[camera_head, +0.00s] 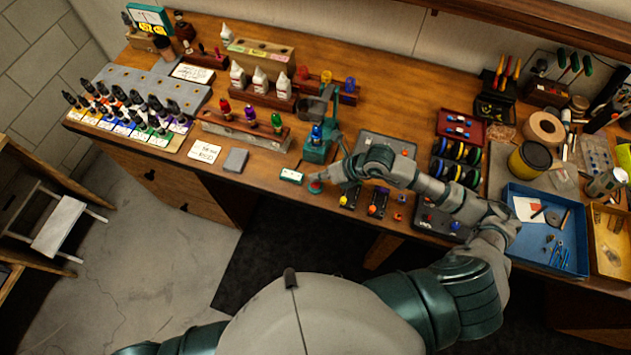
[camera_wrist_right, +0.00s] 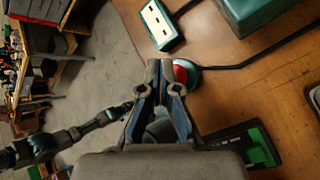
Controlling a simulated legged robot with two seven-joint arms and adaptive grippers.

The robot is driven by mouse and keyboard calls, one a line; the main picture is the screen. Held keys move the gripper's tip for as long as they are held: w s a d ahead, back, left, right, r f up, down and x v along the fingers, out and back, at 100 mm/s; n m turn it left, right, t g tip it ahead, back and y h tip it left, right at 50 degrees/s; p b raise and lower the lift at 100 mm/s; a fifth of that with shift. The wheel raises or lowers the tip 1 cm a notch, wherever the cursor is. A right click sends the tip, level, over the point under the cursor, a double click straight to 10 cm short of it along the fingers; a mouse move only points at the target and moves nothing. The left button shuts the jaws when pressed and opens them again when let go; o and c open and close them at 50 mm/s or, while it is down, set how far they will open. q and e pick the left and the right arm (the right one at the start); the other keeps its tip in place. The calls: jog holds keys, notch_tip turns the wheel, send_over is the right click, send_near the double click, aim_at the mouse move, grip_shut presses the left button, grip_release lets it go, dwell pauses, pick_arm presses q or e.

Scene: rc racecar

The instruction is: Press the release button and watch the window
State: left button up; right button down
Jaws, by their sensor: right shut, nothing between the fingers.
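The release button is a red dome on a teal base (camera_head: 315,187), near the front edge of the bench. In the right wrist view the red button (camera_wrist_right: 181,73) shows just beyond and beside my fingertips, partly hidden by them. My right gripper (camera_head: 328,177) is shut and empty, right at the button; I cannot tell whether it touches. The window is a small pale display in a teal case (camera_head: 291,176), left of the button; it also shows in the wrist view (camera_wrist_right: 160,24). My left arm shows in the wrist view, its gripper (camera_wrist_right: 122,109) small and unclear.
A teal machine (camera_head: 318,150) stands behind the button, with dark cables on the bench. Small switch boxes (camera_head: 377,203) lie to the right of the button. A grey square pad (camera_head: 236,160) and bottle racks are to the left. A blue tray (camera_head: 515,232) is at right.

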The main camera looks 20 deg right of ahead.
jog(key=shift+f, duration=0.1)
jog(key=shift+f, duration=0.3)
